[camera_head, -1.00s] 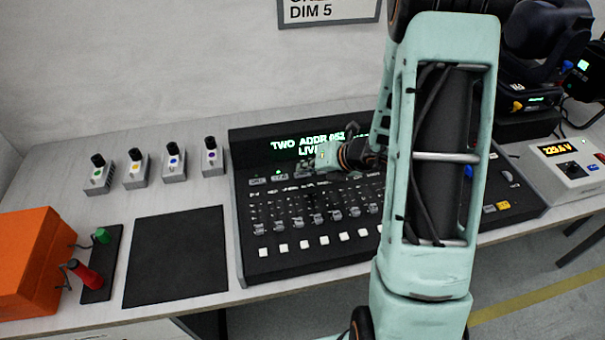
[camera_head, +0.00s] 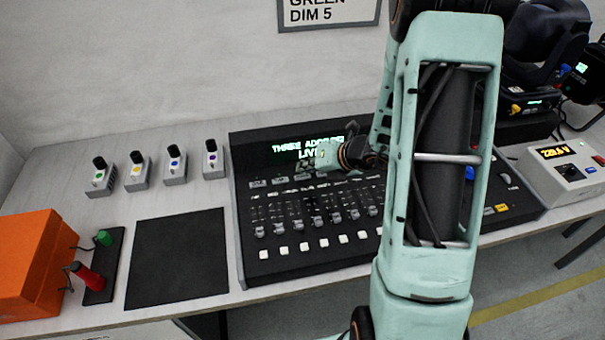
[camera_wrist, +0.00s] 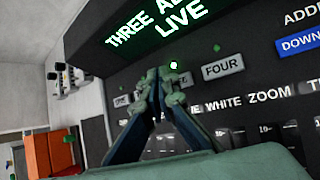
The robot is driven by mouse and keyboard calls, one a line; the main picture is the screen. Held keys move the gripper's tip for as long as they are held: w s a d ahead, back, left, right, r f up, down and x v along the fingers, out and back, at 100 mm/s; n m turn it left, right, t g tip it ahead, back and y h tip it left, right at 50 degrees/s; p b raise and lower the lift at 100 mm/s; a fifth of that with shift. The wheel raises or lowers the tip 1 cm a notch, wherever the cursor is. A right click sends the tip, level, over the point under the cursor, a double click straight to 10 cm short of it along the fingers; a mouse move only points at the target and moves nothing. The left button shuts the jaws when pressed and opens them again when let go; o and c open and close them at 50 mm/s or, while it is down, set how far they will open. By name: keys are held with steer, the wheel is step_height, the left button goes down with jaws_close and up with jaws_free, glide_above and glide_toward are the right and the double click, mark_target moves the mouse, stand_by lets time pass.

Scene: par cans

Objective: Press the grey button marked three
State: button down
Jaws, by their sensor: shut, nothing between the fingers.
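The black console (camera_head: 240,215) has a row of small grey buttons under its display. In the wrist view the button marked FOUR (camera_wrist: 222,67) shows right of my gripper (camera_wrist: 165,78). The fingers are shut and empty, with their tips over the place between FOUR and the buttons at left. The display (camera_wrist: 155,25) reads THREE and LIVE. In the head view my gripper (camera_head: 314,167) is low over the button row.
Below the buttons are several faders and white keys (camera_head: 302,246). Left of the console are several small knob boxes (camera_head: 175,165), a black mat (camera_head: 178,260) and an orange box (camera_head: 35,262). A meter box (camera_head: 560,170) stands at right. My arm covers the console's right part.

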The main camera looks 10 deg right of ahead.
mark_target(305, 178)
step_height(305, 178, up, 5)
steer(key=p, duration=0.4)
stand_by(0.3)
stand_by(0.6)
